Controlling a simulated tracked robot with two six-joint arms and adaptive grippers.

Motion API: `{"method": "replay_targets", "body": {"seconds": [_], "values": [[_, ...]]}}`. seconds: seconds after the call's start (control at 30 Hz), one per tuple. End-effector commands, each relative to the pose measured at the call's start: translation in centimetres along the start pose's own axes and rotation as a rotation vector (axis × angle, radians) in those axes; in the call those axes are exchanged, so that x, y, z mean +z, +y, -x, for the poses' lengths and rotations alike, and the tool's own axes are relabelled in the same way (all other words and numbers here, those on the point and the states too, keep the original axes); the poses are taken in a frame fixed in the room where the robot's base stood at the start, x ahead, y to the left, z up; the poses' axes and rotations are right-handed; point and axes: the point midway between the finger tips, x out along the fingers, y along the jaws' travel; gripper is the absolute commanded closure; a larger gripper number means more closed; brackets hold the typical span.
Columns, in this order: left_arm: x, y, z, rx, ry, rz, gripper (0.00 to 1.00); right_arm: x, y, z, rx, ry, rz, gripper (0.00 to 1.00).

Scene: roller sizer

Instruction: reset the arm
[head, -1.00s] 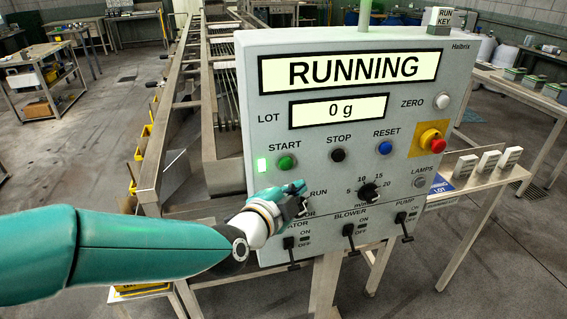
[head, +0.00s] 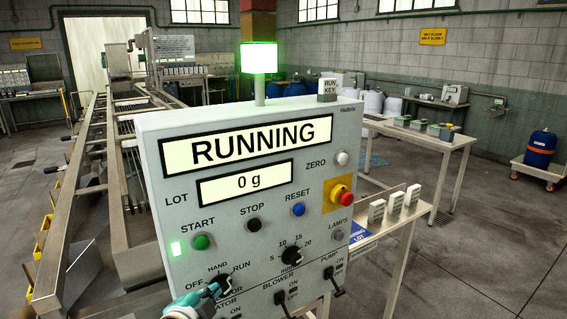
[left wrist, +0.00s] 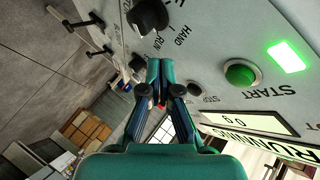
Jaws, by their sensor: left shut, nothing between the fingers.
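My left gripper (head: 212,290) is at the bottom of the head view, in front of the lower left of the grey control panel (head: 150,140). Its fingers are shut and empty; they also show in the left wrist view (left wrist: 161,66). The black HAND/RUN selector knob (left wrist: 148,17) is beyond the fingertips in the left wrist view. Whether the fingers touch it I cannot tell. The light beside the green START button (head: 201,242) is lit. My right gripper is not in view.
STOP (head: 254,224) and RESET (head: 298,209) buttons and a red emergency button (head: 346,198) are on the panel. Lever switches (head: 335,286) stick out below. A lit green lamp (head: 259,58) stands above. A side table (head: 425,140) is at right.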

Motion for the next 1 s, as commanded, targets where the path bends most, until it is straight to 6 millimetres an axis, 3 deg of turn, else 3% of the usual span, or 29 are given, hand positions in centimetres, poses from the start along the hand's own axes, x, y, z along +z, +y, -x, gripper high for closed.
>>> {"method": "replay_targets", "body": {"seconds": [0.1, 0.27, 0.37, 0.5, 0.6, 0.77, 1.0], "values": [[4.8, 7.1, -2.3, 0.155, -0.092, 0.005, 1.0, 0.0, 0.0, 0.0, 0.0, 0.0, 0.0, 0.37], [10.7, 18.0, -2.6, 0.391, -0.216, 0.138, 1.0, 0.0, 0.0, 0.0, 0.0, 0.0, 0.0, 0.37], [13.7, 24.9, -1.0, 0.535, -0.315, 0.3, 1.0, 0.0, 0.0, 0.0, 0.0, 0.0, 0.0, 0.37], [16.3, 34.4, 3.4, 0.724, -0.512, 0.612, 1.0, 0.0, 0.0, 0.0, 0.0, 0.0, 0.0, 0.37], [16.6, 38.9, 6.8, 0.8, -0.681, 0.858, 1.0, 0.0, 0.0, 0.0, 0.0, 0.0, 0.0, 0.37], [15.9, 40.6, 9.1, 0.777, -0.868, 1.151, 1.0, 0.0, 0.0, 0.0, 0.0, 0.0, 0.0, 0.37], [15.8, 40.8, 9.5, 0.701, -0.996, 1.364, 1.0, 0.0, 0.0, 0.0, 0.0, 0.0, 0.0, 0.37]]}}
